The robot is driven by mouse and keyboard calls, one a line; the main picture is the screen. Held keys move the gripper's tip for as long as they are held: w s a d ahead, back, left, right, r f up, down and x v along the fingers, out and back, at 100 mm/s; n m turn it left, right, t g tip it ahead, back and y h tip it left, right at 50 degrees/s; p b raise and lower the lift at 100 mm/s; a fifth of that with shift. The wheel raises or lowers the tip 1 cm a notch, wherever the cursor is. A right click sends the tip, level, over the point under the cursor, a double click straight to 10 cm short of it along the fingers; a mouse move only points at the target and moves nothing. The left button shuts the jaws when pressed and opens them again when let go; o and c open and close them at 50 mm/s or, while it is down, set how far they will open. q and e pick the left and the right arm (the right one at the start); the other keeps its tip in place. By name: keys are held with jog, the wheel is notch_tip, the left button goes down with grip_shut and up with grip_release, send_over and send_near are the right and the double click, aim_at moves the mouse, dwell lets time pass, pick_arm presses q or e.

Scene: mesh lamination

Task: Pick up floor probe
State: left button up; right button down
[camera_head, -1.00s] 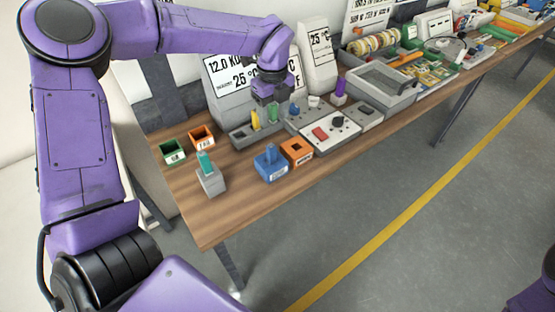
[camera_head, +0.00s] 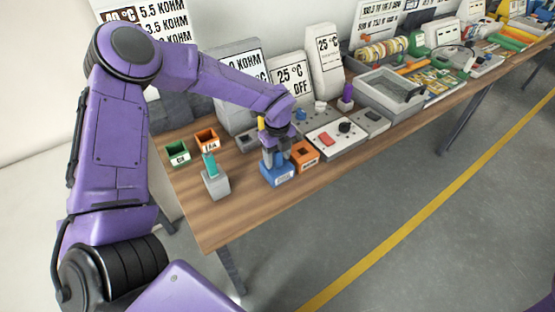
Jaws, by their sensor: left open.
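Several coloured probes stand on the wooden bench, and I cannot read which one is labelled floor. A blue block (camera_head: 277,176) near the front edge holds a blue probe, now mostly hidden by my left gripper (camera_head: 276,150). The left gripper points down over this block with its jaws open, around or just above the probe; contact is unclear. A teal probe (camera_head: 210,164) stands upright in a grey block (camera_head: 215,184) to the left. A yellow probe (camera_head: 261,124) shows behind the gripper. A purple probe (camera_head: 347,92) stands farther back. My right gripper is out of view.
An orange open box (camera_head: 305,155) stands close to the right of the blue block. Green (camera_head: 177,154) and orange (camera_head: 207,140) boxes sit at the left. A control panel (camera_head: 335,138) and a grey tray (camera_head: 390,92) are to the right. The front left of the bench (camera_head: 235,214) is clear.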

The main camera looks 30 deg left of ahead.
pick_arm(q)
jog(key=shift+f, duration=0.3)
grip_shut()
jog(key=shift+r, duration=0.1)
